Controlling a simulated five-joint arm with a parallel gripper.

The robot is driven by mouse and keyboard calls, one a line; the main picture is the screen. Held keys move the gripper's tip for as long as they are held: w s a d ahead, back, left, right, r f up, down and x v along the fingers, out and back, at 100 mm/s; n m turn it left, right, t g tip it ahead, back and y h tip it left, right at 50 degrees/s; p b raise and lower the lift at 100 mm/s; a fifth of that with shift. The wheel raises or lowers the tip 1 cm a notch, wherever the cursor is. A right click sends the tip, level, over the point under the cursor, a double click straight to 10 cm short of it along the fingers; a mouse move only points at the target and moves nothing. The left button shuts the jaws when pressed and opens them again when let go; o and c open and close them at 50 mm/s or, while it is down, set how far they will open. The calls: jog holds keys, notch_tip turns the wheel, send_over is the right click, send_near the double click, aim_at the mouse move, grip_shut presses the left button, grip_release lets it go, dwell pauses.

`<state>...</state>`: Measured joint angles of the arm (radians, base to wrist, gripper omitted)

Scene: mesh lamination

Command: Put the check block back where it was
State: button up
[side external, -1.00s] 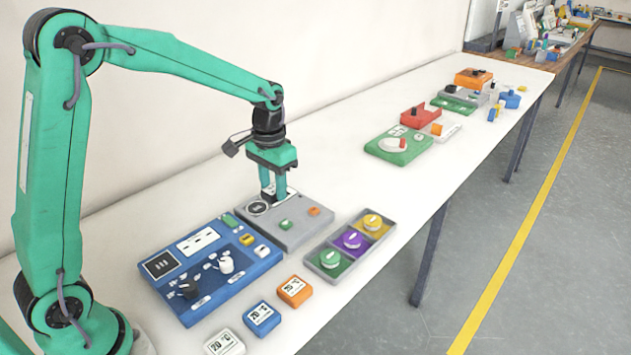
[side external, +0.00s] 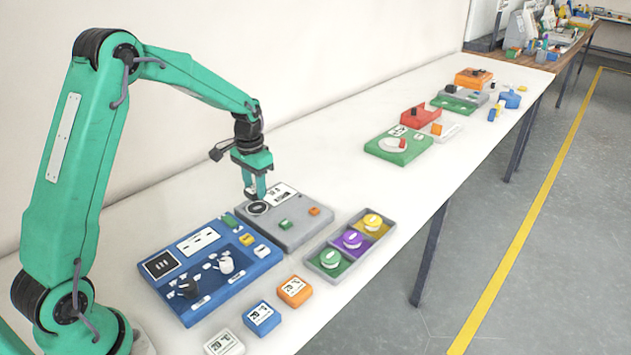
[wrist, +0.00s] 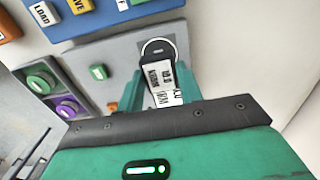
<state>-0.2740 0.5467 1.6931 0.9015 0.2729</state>
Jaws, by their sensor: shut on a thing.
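My gripper (side external: 255,190) is shut on a small dark block with a white printed label, which I take to be the check block (wrist: 158,76). It sits between the two green fingers in the wrist view. In the side view the block is mostly hidden by the fingers. My gripper is over the back left part of the grey panel (side external: 300,236). A round black dial spot with a white ring (side external: 258,208) is just below the fingertips; in the wrist view it shows just beyond the block (wrist: 157,46). I cannot tell whether the block touches the panel.
A blue panel (side external: 215,308) with knobs and buttons lies in front of the grey panel. A grey tray (side external: 314,268) of green, purple and yellow knobs stands to the right. White (side external: 224,342), blue (side external: 262,317) and orange (side external: 294,291) blocks line the near side.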

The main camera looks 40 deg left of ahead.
aim_at(255, 189)
jog(key=shift+f, duration=0.1)
jog(key=shift+f, duration=1.7)
jog(key=shift+f, duration=0.15)
jog(key=o, duration=1.1)
notch_tip(255, 189, up, 7)
jog(key=shift+w+a+f, duration=0.1)
jog(key=shift+w+f, duration=0.05)
jog(key=shift+r, duration=0.55)
